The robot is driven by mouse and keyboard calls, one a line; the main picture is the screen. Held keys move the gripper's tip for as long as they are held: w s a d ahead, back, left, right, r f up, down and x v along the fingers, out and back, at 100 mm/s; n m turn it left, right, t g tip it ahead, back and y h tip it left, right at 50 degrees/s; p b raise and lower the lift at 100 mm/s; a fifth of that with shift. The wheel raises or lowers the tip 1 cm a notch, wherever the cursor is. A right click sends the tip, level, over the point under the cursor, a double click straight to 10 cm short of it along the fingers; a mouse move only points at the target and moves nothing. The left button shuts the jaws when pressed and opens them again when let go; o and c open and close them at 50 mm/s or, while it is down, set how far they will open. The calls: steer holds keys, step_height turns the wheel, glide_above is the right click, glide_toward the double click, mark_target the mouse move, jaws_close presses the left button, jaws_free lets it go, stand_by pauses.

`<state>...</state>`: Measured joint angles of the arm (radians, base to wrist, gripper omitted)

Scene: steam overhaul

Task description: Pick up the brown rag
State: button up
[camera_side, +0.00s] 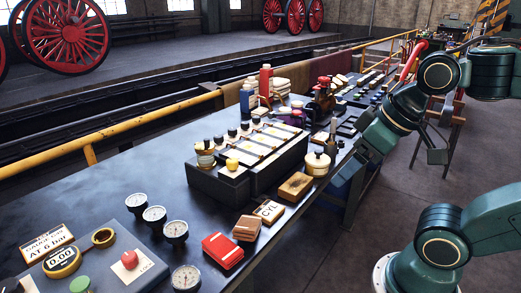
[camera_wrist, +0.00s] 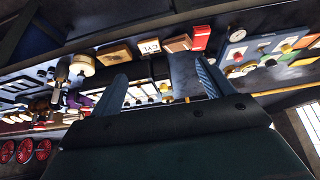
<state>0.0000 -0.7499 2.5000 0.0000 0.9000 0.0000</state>
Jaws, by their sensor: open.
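In the wrist view the brown rag (camera_wrist: 178,43) shows near the top, beyond my fingertips. My gripper (camera_wrist: 159,70) is open, its two fingers spread wide with nothing held between them. The rag is apart from both fingers.
A brown block (camera_side: 295,186) and a cream pot (camera_side: 317,163) stand right of the card. A long dark rack (camera_side: 250,165) with pale panels stands behind. Several gauges (camera_side: 176,231) lie to the left. The bench's left rear is clear. A yellow rail (camera_side: 150,119) runs behind the bench.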

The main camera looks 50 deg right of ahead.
steer(key=n+g, duration=0.6)
steer(key=n, duration=1.7)
glide_above(247, 223)
step_height(247, 223, down, 11)
steer(key=shift+s+f, duration=0.1)
steer(key=shift+f, duration=4.2)
steer(key=shift+f, duration=0.1)
steer(key=shift+f, duration=2.5)
